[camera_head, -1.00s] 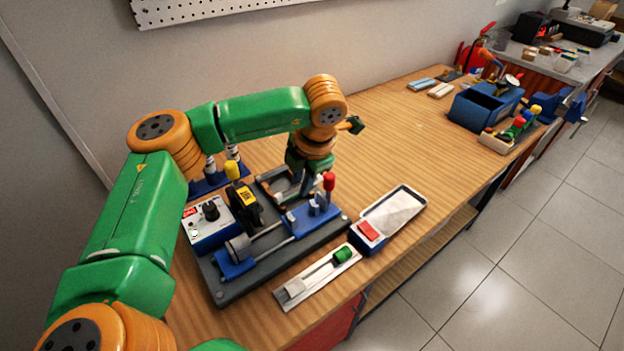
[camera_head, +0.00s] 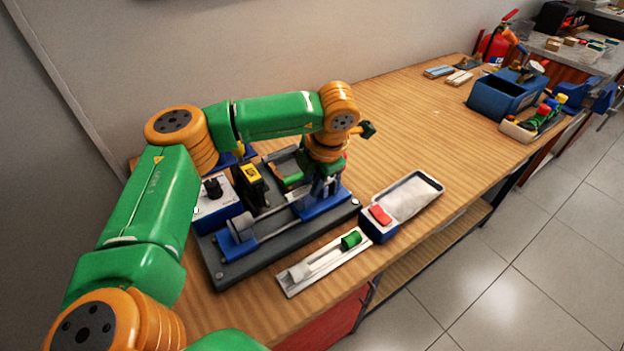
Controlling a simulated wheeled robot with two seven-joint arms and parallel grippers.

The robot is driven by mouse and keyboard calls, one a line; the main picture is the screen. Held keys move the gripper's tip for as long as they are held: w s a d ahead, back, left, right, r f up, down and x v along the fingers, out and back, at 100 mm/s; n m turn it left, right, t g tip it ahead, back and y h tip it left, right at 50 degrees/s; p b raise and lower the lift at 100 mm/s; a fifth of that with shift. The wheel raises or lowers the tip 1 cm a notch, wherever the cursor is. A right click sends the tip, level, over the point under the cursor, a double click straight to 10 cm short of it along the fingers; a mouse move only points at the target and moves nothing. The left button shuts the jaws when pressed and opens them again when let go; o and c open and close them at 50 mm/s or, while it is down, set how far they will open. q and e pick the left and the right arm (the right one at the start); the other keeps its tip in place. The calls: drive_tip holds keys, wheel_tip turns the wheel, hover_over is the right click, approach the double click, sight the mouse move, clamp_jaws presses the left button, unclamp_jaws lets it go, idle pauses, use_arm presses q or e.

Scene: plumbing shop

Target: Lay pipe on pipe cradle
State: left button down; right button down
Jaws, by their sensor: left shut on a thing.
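My left gripper (camera_head: 322,186) points down over the right part of a dark base plate (camera_head: 275,255) with blue supports and metal rods. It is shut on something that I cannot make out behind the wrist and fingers. One blue support (camera_head: 235,243) shows at the left end of the rods. The other (camera_head: 325,203) is close to the gripper and partly covered. I cannot tell for sure which part is the pipe cradle, or whether the pipe is in my gripper. My right gripper is not in view.
A blue control box (camera_head: 218,210) with a black knob stands left of the plate. In front lie a white tray (camera_head: 292,290) with a green-ended rod, a red-topped box (camera_head: 379,225) and a pale tray (camera_head: 410,195). A blue bin (camera_head: 500,97) stands far right. The bench middle is clear.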

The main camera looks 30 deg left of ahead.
use_arm(q)
drive_tip(key=c, duration=0.7)
unclamp_jaws()
drive_tip(key=shift+r, duration=0.1)
